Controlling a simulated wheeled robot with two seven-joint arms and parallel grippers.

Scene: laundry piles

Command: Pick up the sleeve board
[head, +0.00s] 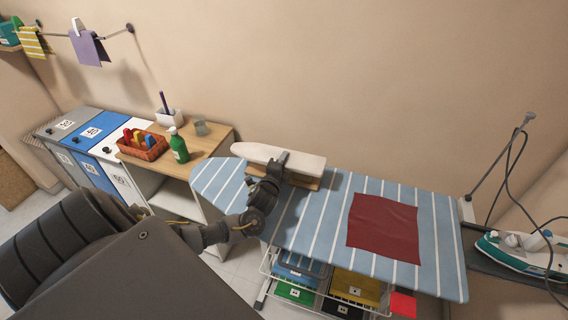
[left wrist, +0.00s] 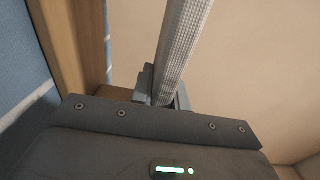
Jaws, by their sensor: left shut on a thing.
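The sleeve board (head: 290,159) is a small padded board with a cream top and a wooden base. It is at the back left part of the blue-and-white striped ironing board (head: 330,212). My left gripper (head: 277,168) is shut on the sleeve board's near side in the head view. In the left wrist view the grey-white edge of the sleeve board (left wrist: 185,45) runs up from between the fingers (left wrist: 163,92), with a wooden strip to its left. I cannot tell whether its base touches the ironing board. My right gripper is not in view.
A dark red cloth (head: 383,227) lies flat on the ironing board. An iron (head: 520,245) with a cord stands at the right. A green bottle (head: 178,146) and a red basket (head: 143,146) stand on the wooden counter at left. Coloured bins sit on a rack below.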

